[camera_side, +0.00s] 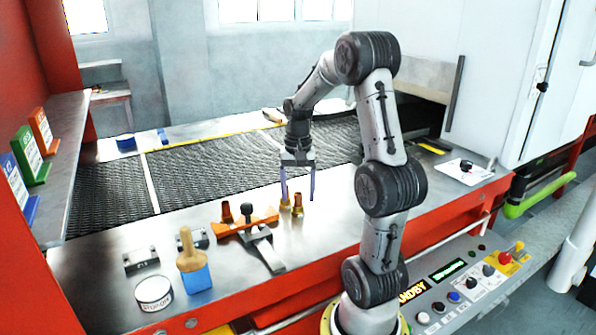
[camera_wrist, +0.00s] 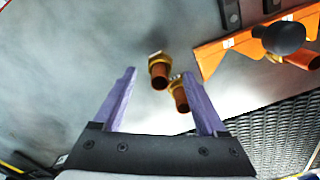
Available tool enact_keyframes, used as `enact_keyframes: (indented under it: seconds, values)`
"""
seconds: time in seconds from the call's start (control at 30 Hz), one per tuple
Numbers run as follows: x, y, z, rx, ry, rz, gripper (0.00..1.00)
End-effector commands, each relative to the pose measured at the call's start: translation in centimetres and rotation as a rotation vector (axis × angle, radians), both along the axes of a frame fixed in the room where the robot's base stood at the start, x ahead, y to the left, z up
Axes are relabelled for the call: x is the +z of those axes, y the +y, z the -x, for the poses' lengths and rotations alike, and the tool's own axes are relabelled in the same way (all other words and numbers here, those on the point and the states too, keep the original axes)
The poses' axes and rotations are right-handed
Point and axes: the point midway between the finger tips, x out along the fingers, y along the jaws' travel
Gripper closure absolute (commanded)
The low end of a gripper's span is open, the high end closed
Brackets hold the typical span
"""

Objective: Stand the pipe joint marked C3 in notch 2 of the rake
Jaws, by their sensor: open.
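Two copper-and-brass pipe joints stand close together on the steel table, one (camera_side: 298,203) slightly right of the other (camera_side: 285,204). In the wrist view they show as a pipe joint (camera_wrist: 159,76) and another (camera_wrist: 180,99). No C3 mark is readable on them. The orange rake (camera_side: 262,222) lies just left of them; it also shows in the wrist view (camera_wrist: 228,52). Another pipe joint (camera_side: 227,213) stands at the rake's left part. Notch numbers are not readable. My gripper (camera_side: 298,196) is open, pointing down, its purple fingers around the area of the two joints. I cannot tell whether they touch.
A black knob (camera_side: 246,209) sits on the rake. A blue-and-wood brush (camera_side: 193,262), a round labelled tin (camera_side: 154,292) and small metal blocks (camera_side: 141,260) stand to the left. The mesh belt (camera_side: 200,175) runs behind. The table front edge is near.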

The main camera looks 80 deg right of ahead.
Motion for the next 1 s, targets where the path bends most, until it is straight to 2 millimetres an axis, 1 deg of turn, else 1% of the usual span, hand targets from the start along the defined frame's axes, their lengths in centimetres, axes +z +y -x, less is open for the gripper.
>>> enact_keyframes:
  seconds: [0.03, 0.1, 0.3, 0.4, 0.5, 0.57, 0.67, 0.77, 0.8, 0.83, 0.87, 0.9, 1.0]
  values:
    - [1.3, -0.1, -0.1, 0.0, -0.005, 0.007, 0.26]
    - [2.8, -0.1, -0.1, 0.0, -0.004, 0.005, 0.26]
    - [6.3, 0.0, 0.0, 0.0, -0.002, 0.003, 0.26]
    - [7.5, 0.0, 0.0, 0.0, -0.001, 0.002, 0.26]
    - [8.2, 0.0, 0.0, 0.002, -0.001, 0.002, 0.26]
    - [8.6, 0.5, -0.2, 0.019, -0.006, 0.008, 0.26]
    - [9.4, 2.8, -0.9, 0.107, -0.027, 0.032, 0.26]
    - [10.4, 7.3, -1.8, 0.281, -0.072, 0.08, 0.26]
    - [10.8, 9.4, -1.9, 0.367, -0.096, 0.104, 0.26]
    - [11.0, 11.1, -1.9, 0.435, -0.115, 0.122, 0.26]
    - [11.1, 12.7, -1.7, 0.505, -0.134, 0.139, 0.26]
    - [11.2, 14.8, -1.4, 0.596, -0.163, 0.164, 0.26]
    - [11.1, 19.3, -0.1, 0.814, -0.236, 0.217, 0.26]
